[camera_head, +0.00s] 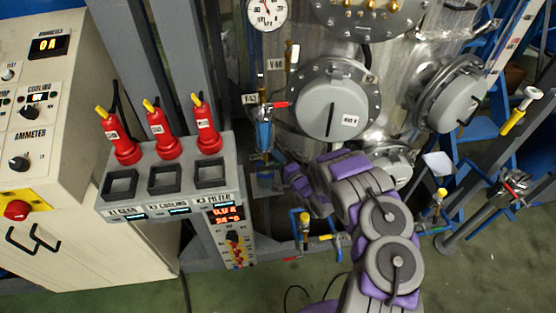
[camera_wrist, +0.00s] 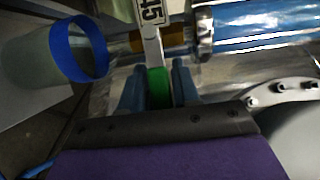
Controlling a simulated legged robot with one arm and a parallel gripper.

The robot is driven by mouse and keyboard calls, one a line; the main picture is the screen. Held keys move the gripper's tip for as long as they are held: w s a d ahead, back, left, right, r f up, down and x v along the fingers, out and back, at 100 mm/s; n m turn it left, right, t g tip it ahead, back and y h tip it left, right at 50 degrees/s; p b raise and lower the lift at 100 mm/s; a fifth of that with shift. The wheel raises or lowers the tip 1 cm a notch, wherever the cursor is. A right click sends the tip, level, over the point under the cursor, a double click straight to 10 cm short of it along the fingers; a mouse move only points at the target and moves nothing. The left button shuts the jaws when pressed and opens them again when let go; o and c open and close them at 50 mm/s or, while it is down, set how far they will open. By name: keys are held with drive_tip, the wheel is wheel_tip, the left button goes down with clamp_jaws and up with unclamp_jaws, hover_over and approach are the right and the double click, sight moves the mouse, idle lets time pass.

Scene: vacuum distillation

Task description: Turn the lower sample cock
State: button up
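In the wrist view, a green grip (camera_wrist: 158,88) sits between the two blue-grey fingers of my gripper (camera_wrist: 159,82). A white lever tagged "45" (camera_wrist: 151,28) runs up from it, beside a brass-coloured fitting (camera_wrist: 172,40). The fingers stand on either side of the green grip. The gap to it is very small, and I cannot tell whether they press on it. In the head view, my gripper (camera_head: 284,172) reaches in just below the blue sample cylinder (camera_head: 263,132). My wrist hides the lever there. A red-handled cock (camera_head: 274,106) tops the cylinder.
A clear cup with a blue rim (camera_wrist: 88,48) is close left of my fingers. The blue cylinder (camera_wrist: 265,22) lies close on the right, with a bolted flange (camera_wrist: 285,95) below it. In the head view, a panel with red-handled plugs (camera_head: 165,145) stands left.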

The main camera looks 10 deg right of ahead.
clamp_jaws()
drive_tip(key=n+p, duration=0.1)
drive_tip(key=r+n+g+p, duration=0.1)
drive_tip(key=n+h+p, duration=0.1)
drive_tip(key=n+p, duration=0.1)
drive_tip(key=shift+s+a+r, duration=0.1)
drive_tip(key=shift+a+r, duration=0.05)
drive_tip(key=shift+r, duration=0.1)
idle(0.4)
drive_tip(key=shift+o, duration=1.4)
unclamp_jaws()
drive_tip(key=shift+o, duration=0.2)
